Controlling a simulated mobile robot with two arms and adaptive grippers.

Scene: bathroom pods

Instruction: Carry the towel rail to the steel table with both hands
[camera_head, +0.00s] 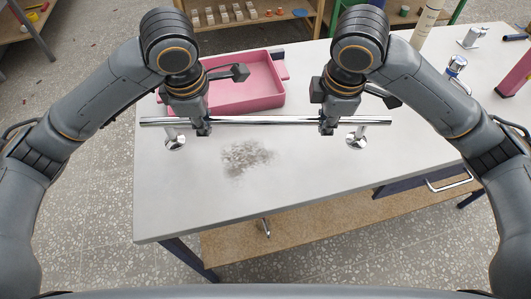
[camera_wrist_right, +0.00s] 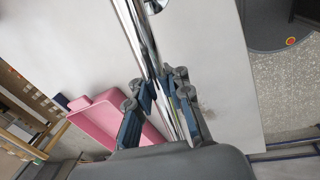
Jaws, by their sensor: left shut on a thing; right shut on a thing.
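The towel rail (camera_head: 266,120) is a chrome bar with a round-footed post near each end. It lies level across the head view, over a pale table top (camera_head: 300,200). My left gripper (camera_head: 202,130) is shut on the bar near its left post, and my right gripper (camera_head: 327,128) is shut on it near its right post. In the right wrist view the bar (camera_wrist_right: 138,40) runs between the fingers of my right gripper (camera_wrist_right: 162,95). I cannot tell whether the post feet touch the table top.
A pink tray (camera_head: 235,104) is just behind the bar. A grey smudged patch (camera_head: 246,157) marks the table in front. A chrome tap (camera_head: 456,66), a pink object (camera_head: 515,75) and a pale cylinder (camera_head: 427,22) stand at the right. The front left of the table is clear.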

